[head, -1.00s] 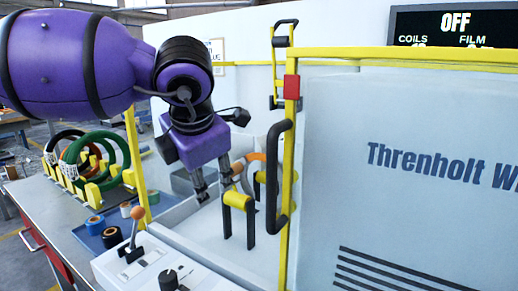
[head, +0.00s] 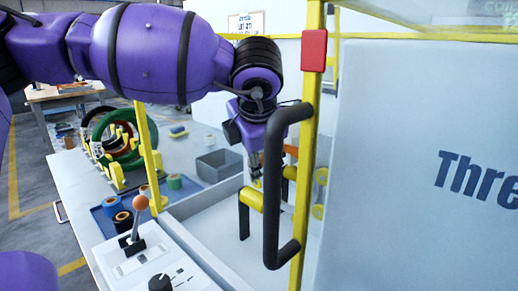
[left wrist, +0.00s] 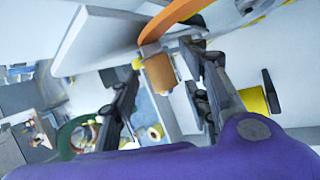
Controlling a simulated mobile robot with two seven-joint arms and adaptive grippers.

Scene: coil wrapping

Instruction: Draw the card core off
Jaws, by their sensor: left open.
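My left gripper (head: 255,175) reaches down behind the yellow post, near the yellow rollers (head: 250,199) of the wrapping machine. In the left wrist view my left gripper (left wrist: 165,95) is open, its two fingers apart. A short tan-orange cylinder (left wrist: 160,73), which looks like the card core, shows between and beyond the fingers; I cannot tell whether either finger touches it. An orange curved band (left wrist: 185,16), probably part of a coil, is just above it. In the head view the orange piece (head: 291,150) is partly hidden by the post and handle. My right gripper is not in view.
The yellow post with its black handle (head: 275,190) stands close to my left gripper. A blue tray (head: 150,205) with several rolls, a rack of coils (head: 112,140), a grey bin (head: 219,165) and a lever panel (head: 140,262) lie to the left.

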